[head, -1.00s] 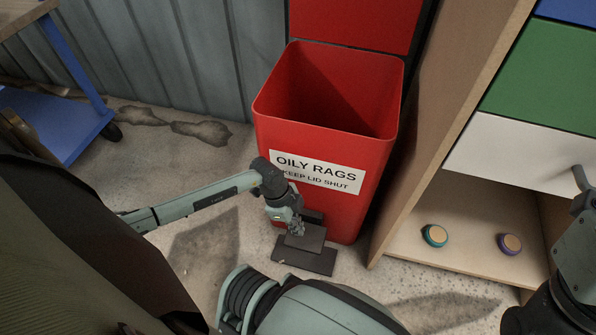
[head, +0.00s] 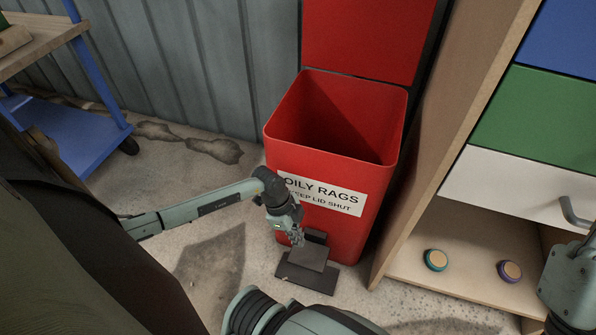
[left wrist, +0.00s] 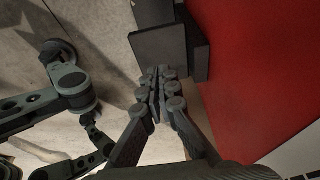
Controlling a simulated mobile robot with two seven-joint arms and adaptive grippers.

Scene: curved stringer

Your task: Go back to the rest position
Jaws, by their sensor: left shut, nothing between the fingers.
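My left gripper (head: 297,236) is shut and empty. It hangs fingers down at the front of the red oily rags bin (head: 330,225), just above the bin's dark pedal (head: 308,256). In the left wrist view the closed fingertips (left wrist: 158,82) point at the pedal plate (left wrist: 160,50), and the red bin wall (left wrist: 260,60) stands to their right. I cannot tell whether the fingertips touch the pedal. The bin's red lid (head: 358,35) stands upright and open at the back. My right arm shows only in part at the right edge, and its gripper is out of the picture.
A wooden cabinet (head: 440,140) stands right of the bin, with a white drawer (head: 510,190) above an open shelf. Two round tins, one teal-rimmed (head: 435,260) and one purple-rimmed (head: 509,271), sit on the shelf. A blue cart (head: 75,130) stands at the left. Floor left of the bin is clear.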

